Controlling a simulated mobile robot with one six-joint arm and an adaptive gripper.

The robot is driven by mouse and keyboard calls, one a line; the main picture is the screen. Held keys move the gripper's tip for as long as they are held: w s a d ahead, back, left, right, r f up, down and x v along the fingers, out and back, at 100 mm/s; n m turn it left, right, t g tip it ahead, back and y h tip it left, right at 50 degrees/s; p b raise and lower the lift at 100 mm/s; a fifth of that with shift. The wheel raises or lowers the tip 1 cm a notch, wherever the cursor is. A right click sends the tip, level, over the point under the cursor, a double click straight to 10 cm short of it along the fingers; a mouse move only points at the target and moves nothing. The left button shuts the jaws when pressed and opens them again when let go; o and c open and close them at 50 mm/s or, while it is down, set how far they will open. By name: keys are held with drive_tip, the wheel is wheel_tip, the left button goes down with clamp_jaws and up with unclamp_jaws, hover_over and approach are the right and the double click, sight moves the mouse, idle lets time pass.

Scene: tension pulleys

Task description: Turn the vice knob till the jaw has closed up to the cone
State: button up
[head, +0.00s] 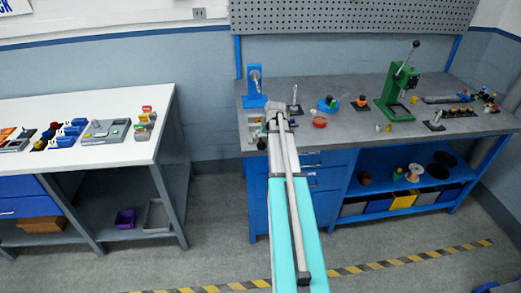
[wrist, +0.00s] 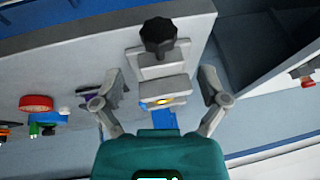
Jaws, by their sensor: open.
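The vice shows in the wrist view as grey blocks (wrist: 153,72) on the bench top, with a black lobed knob (wrist: 158,35) at its end near the bench's edge. A small yellow piece (wrist: 163,101) shows at the block farthest from the knob; it may be the cone, but most of it is hidden. My gripper (wrist: 160,74) is open above the vice, one finger on each side of the grey blocks, with nothing held. In the head view the knob (head: 262,143) shows at the front edge of the bench, and my arm hides most of the vice.
On the grey bench (head: 352,124) a blue stand (head: 254,80) is behind my gripper. A red dish (head: 319,122) and a green press (head: 396,90) are to the right. A white table (head: 80,155) stands apart at the left.

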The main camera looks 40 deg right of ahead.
sight(262, 143)
drive_tip(key=shift+b+x, duration=2.9)
drive_tip(key=shift+x, duration=0.55)
drive_tip(key=c, duration=1.1)
drive_tip(key=shift+c, duration=0.2)
drive_tip(key=shift+h, duration=0.3)
drive_tip(key=o, duration=1)
drive_tip(key=shift+w, duration=0.1)
drive_tip(key=shift+o, duration=0.7)
